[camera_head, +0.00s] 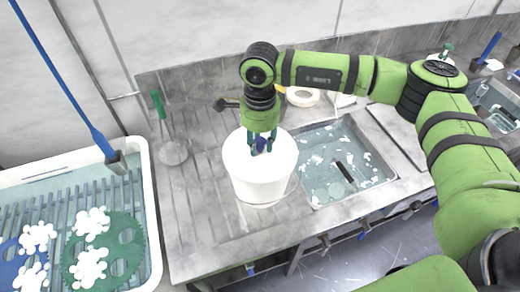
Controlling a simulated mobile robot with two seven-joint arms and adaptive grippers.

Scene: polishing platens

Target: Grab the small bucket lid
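A white bucket (262,187) stands on the grey counter in front of my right arm. Its white lid (240,152) is on top, with a small blue knob (261,144) at the middle. My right gripper (262,147) points down over the lid, with its green fingers on either side of the knob. The fingers look spread, with a little room beside the knob; contact is not clear. The gripper hides part of the lid's far side. My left gripper is out of view.
A sink basin (322,192) with water and white bits lies right of the bucket. A skimmer (173,151) with a green handle and a white roll (303,97) lie behind. A white tub (152,220) with green and blue discs stands at left.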

